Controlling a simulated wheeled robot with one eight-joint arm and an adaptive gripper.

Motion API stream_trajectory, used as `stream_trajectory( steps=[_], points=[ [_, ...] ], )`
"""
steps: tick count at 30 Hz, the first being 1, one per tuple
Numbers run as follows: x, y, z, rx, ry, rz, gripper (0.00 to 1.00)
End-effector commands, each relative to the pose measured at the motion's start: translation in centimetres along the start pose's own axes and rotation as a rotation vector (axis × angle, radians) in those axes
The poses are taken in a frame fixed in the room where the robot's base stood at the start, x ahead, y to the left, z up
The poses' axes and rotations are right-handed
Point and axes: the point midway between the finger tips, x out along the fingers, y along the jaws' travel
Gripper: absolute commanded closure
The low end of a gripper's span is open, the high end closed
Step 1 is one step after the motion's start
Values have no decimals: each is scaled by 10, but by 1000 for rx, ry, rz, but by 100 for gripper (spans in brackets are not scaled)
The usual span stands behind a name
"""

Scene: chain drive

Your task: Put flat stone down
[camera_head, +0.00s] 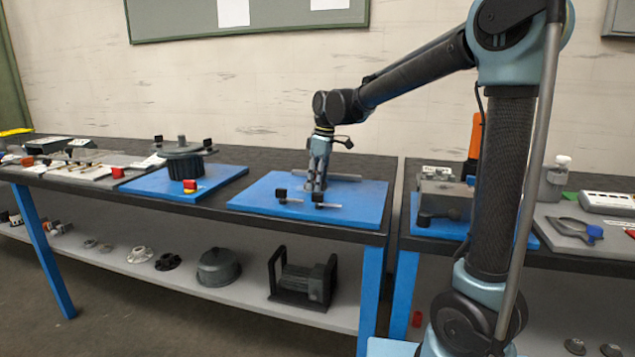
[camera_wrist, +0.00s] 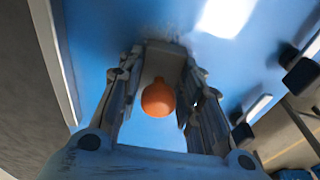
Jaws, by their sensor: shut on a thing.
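My gripper (camera_head: 318,184) points down over the blue mat (camera_head: 365,203) on the middle bench. In the wrist view my gripper (camera_wrist: 160,70) has its fingers around a grey flat-faced piece, which I take for the flat stone (camera_wrist: 165,58). An orange rounded piece (camera_wrist: 158,98) shows between the fingers, nearer the camera; I cannot tell if it is part of the stone. The fingers hide most of the held thing in the head view. The blue mat lies close beyond the fingertips; I cannot tell whether the stone touches it.
A round dark assembly (camera_head: 182,160) sits on another blue mat to the left. The mat's right part is clear.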

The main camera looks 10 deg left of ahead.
Motion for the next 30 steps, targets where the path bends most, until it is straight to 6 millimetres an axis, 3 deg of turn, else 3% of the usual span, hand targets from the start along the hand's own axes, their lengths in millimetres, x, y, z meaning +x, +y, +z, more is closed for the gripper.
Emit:
stream_trajectory(
  steps=[8, 9, 11, 24, 30],
  points=[
    [8, 0, 2, 0, 0, -1, 89],
    [8, 0, 2, 0, -1, -1, 58],
    [8, 0, 2, 0, -1, -2, 47],
    [5, 0, 1, 0, -1, 0, 47],
    [-14, 0, 0, 1, 0, 0, 47]
  ],
)
